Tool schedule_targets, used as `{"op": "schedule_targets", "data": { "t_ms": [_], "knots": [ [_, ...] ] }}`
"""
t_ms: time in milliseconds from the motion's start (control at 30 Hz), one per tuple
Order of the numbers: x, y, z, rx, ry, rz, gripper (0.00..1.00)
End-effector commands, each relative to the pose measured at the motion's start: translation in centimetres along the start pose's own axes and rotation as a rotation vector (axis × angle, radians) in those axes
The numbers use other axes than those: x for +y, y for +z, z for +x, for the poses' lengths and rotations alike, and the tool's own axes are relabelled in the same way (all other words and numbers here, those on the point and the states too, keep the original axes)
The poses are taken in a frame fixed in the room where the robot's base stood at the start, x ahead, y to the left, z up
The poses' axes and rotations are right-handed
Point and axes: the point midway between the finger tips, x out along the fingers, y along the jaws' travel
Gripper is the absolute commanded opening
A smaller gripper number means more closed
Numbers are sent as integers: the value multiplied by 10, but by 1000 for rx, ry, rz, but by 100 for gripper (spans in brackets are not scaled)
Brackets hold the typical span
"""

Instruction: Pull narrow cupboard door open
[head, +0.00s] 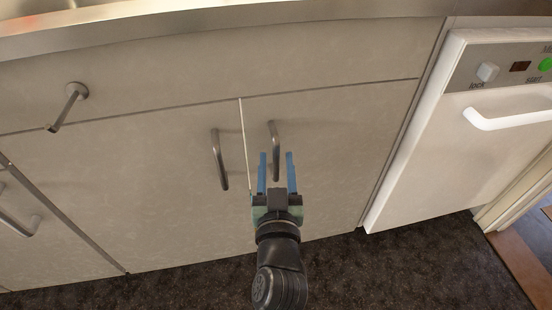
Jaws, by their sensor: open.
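Two cupboard doors meet at a thin vertical gap under the counter in the head view. The right door (340,140) is the narrower one, and it looks shut. Its curved metal bar handle (274,138) is near its left edge. The wider left door (130,190) has a similar handle (219,160) close to the gap. My gripper (277,156) is open, with its two blue fingers apart. The fingertips appear on either side of the right door's handle at its lower end. I cannot tell how deep the handle sits between them, or whether they touch it.
A white dishwasher (455,165) with a white bar handle (510,119) stands to the right. A metal counter edge (200,22) runs along the top. A metal lever (68,108) sticks out at upper left. Dark floor (420,265) is clear in front.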

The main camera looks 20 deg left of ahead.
Motion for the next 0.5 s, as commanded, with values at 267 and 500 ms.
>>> {"op": "schedule_targets", "data": {
  "t_ms": [267,500],
  "knots": [
    [0,0,12,0,0,0,47],
    [0,0,11,0,0,0,40]
  ]
}}
